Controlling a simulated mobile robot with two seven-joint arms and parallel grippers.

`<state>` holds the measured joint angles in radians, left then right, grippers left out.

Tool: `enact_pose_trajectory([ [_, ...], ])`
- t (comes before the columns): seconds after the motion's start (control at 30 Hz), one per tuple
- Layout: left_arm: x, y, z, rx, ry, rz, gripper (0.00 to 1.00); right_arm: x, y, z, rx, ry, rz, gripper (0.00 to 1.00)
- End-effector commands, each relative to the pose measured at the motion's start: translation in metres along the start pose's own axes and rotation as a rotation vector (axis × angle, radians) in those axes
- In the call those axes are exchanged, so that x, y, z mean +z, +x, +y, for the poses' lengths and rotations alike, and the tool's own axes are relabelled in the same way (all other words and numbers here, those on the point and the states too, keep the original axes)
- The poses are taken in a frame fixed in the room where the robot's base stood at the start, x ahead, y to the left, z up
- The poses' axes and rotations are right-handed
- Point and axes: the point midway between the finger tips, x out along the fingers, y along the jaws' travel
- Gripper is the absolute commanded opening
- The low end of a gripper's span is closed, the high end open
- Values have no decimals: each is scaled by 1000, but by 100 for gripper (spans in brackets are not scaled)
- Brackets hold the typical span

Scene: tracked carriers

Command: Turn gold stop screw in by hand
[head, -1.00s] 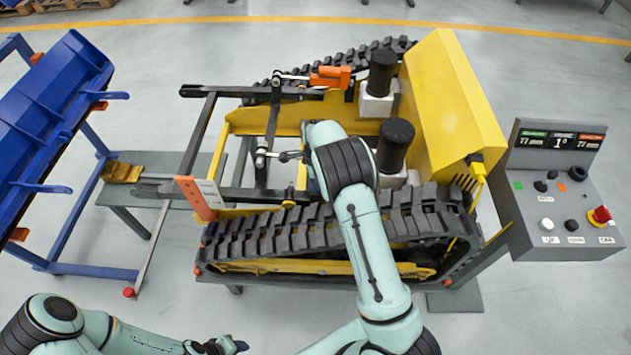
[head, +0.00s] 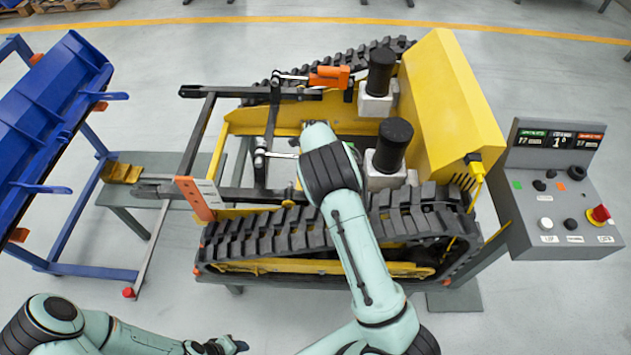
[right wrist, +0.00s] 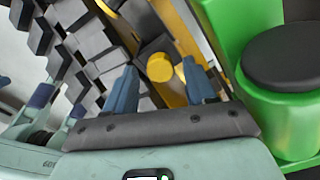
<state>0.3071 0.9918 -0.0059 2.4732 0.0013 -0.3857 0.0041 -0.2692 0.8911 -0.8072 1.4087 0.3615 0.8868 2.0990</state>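The gold stop screw, with a round gold head (right wrist: 159,67), shows in the right wrist view just beyond and between my right fingertips. My right gripper (right wrist: 161,75) is open, its two blue fingers apart on either side of the head as seen; I cannot tell whether they touch it. A second gold piece shows beside the right finger. In the head view my right arm hides its own gripper. My left gripper (head: 228,345) is low at the bottom edge, away from the carrier; its fingers are too small to read.
The black track (head: 300,232) runs along the carrier's near side; it also fills the left of the right wrist view (right wrist: 88,50). A green body with a black cap (right wrist: 285,58) stands close on the right there. A control box (head: 560,200) stands right, a blue bucket (head: 50,105) left.

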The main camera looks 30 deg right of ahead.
Motion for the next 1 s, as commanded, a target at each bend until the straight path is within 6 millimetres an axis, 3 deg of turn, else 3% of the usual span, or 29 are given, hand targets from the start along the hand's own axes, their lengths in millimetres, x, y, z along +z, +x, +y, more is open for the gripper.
enact_pose_trajectory([
  [0.17, 0, 0, 0, 0, 0, 0, 43, 0, -1, -3, -8, -155, -4, 55],
  [0.4, 0, 0, 0, 0, 0, 1, 43, 2, -1, -2, -8, -709, -4, 55],
  [0.67, 0, 0, 0, 0, 0, 1, 43, 4, -2, -2, -11, -977, -4, 55],
  [0.9, -1, 0, 0, 0, 0, 1, 43, 3, -1, -1, -10, -1523, -2, 55],
  [1.0, 0, 0, 0, 0, 0, 1, 43, 3, -1, -1, -9, -1665, -1, 55],
])
